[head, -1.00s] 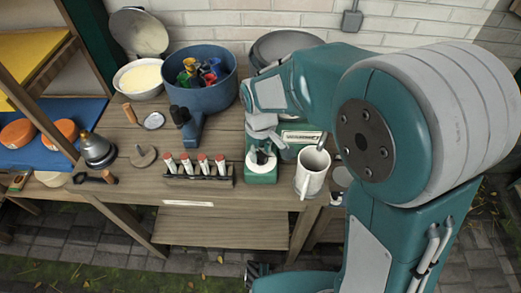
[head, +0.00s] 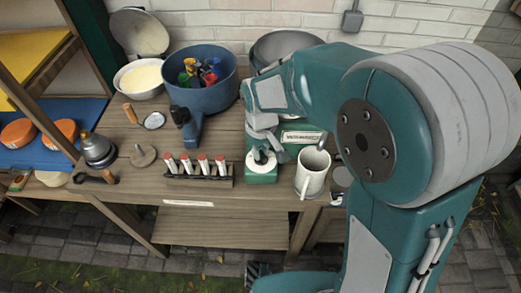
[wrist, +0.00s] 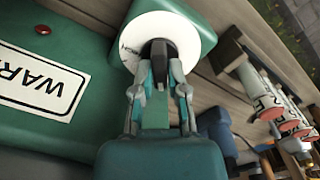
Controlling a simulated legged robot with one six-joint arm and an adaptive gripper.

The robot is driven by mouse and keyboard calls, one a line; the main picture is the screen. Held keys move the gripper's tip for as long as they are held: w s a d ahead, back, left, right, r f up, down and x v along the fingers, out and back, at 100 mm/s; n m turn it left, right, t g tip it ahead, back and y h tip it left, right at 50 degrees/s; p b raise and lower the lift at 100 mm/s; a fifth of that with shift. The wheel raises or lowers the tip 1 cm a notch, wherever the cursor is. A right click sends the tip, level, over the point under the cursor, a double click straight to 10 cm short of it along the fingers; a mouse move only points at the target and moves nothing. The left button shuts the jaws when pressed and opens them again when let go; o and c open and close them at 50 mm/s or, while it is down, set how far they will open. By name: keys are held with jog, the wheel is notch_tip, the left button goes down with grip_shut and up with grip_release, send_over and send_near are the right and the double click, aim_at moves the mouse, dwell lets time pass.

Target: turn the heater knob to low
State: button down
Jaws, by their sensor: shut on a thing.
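The heater is a green box (head: 262,178) on the bench, with a white dial at its front that also shows in the wrist view (wrist: 187,42). A dark knob (wrist: 158,50) stands in the middle of the dial. My gripper (wrist: 160,68) is shut on the knob, one finger on each side. In the head view my gripper (head: 262,148) comes down over the dial from behind. A few letters print on the dial's left part in the wrist view. The fingers hide the near side of the dial, and I cannot tell the knob's exact setting.
A white mug (head: 312,175) stands close at the heater's right. A dark rack (head: 199,178) of several red-and-white tubes stands to its left. A blue pot (head: 201,95) with coloured items is behind left. A white label (head: 303,137) is on the green body behind the dial.

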jog(key=m, duration=0.7)
jog(key=shift+s+f, duration=0.1)
dwell(0.5)
jog(key=c, duration=0.7)
grip_release()
jog(key=shift+o, duration=0.2)
jog(key=shift+a, duration=0.1)
notch_tip(320, 180, up, 12)
